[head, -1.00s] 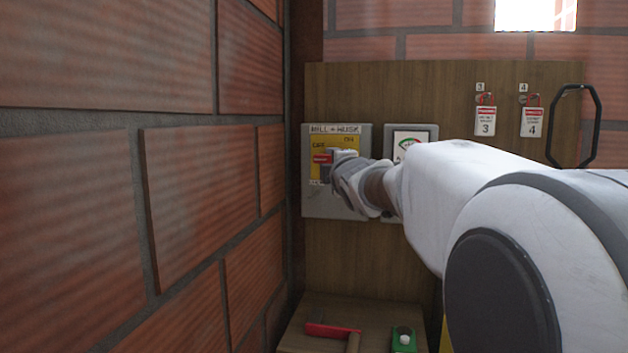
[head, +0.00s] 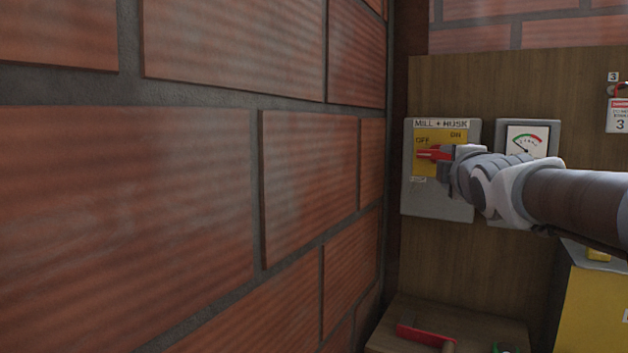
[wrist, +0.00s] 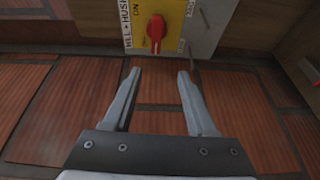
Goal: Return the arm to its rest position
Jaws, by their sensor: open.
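My gripper (wrist: 159,72) is open and empty, with its two fingers apart. In the wrist view, its tips point toward a red rotary switch (wrist: 156,30) on a yellow plate and stop short of it. In the head view, the red switch handle (head: 432,154) lies level, pointing left beside the OFF mark. It sits on a grey box (head: 437,202) labelled MILL + HUSK. My gripper (head: 455,160) shows just right of the handle, and its fingers partly hide the switch there. My arm reaches in from the right edge.
A brick wall (head: 200,180) stands close on the left. A gauge (head: 524,138) is right of the switch box, partly behind my arm. A red-handled item (head: 425,336) lies on the wooden ledge (head: 392,326) below. A yellow box (head: 595,310) stands at lower right.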

